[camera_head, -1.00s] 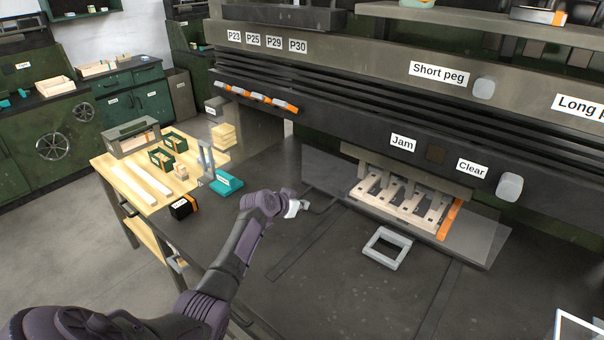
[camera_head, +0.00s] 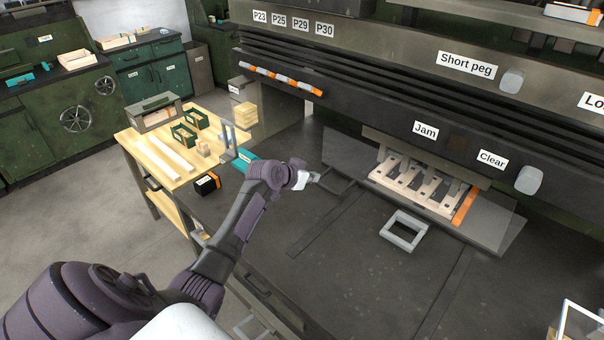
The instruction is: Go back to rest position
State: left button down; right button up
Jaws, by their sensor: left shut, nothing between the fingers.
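My left arm comes in from the lower left. Its left gripper (camera_head: 328,181) is small in the view, over the dark bench top (camera_head: 350,270), pointing right and away. It is shut, with nothing visible in it. It is apart from the machine's tray of pale slotted parts (camera_head: 418,187) and from the grey square frame (camera_head: 403,231) lying on the bench. My right gripper does not show.
A wooden side table (camera_head: 160,165) at left holds a grey crate (camera_head: 155,113), green crates, wooden strips and blocks. A black box (camera_head: 207,184) and a teal item (camera_head: 240,163) are behind the arm. The machine front (camera_head: 400,95) with labelled buttons overhangs the bench.

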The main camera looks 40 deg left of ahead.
pick_arm(q)
jog(key=shift+v, duration=2.25)
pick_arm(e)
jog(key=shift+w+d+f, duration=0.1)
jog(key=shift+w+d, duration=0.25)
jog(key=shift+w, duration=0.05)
